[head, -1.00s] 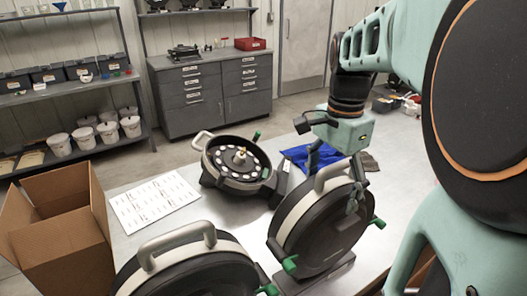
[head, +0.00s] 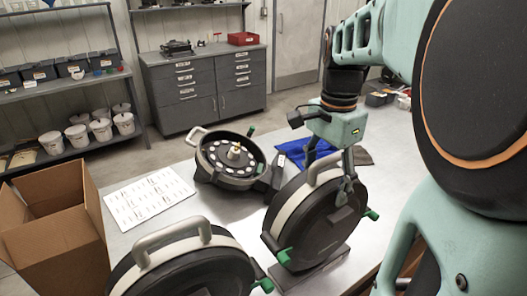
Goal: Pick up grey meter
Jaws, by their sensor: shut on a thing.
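The grey meter (head: 310,225) that I hold is a dark round drum with a pale band, a light grey top handle (head: 325,166) and green knobs. It stands upright on a grey base (head: 318,276) on the table. My gripper (head: 329,172) comes down from above with its fingers on either side of the handle, shut on it. Part of the handle is hidden by the fingers. Whether the drum is clear of its base I cannot tell. A similar meter (head: 190,272) stands at the front left, cut off by the picture's lower edge.
A third meter (head: 231,158) lies tilted back with its seed disc showing. A white printed sheet (head: 148,197) and an open cardboard box (head: 58,235) are to the left. A blue cloth (head: 320,149) lies behind the held meter. Cabinets and shelves stand beyond the table.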

